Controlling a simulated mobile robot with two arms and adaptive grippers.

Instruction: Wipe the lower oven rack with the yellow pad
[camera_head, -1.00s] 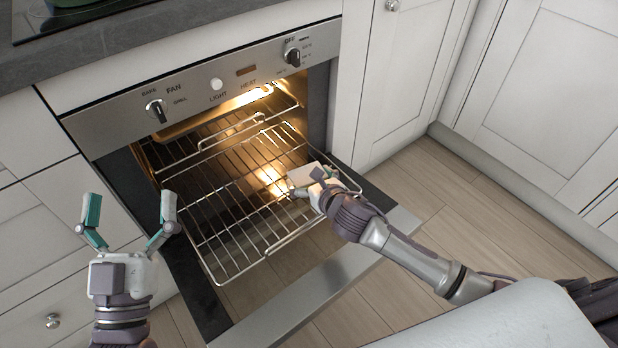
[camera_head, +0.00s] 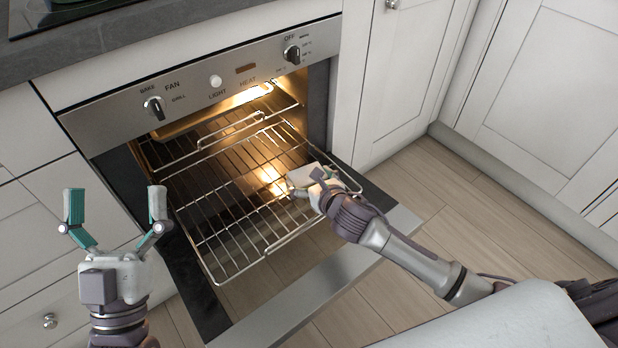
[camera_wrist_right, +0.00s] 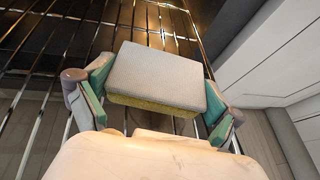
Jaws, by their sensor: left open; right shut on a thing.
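The yellow pad (camera_wrist_right: 158,72) has a pale grey textured top and a yellow sponge edge under it. My right gripper (camera_wrist_right: 155,92) is shut on it, one finger at each side. In the head view the pad (camera_head: 305,174) is over the right front part of the pulled-out lower oven rack (camera_head: 225,215), its bars close beneath; I cannot tell if it touches them. In the head view my right gripper (camera_head: 307,187) partly covers the pad. My left gripper (camera_head: 115,205) is open and empty, left of the oven.
The oven door (camera_head: 325,290) is folded down under the rack. Another wire rack (camera_head: 235,130) sits further inside the lit oven. The control panel (camera_head: 205,85) with knobs is above the opening. White cupboards stand on both sides; the wooden floor (camera_head: 450,215) at right is clear.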

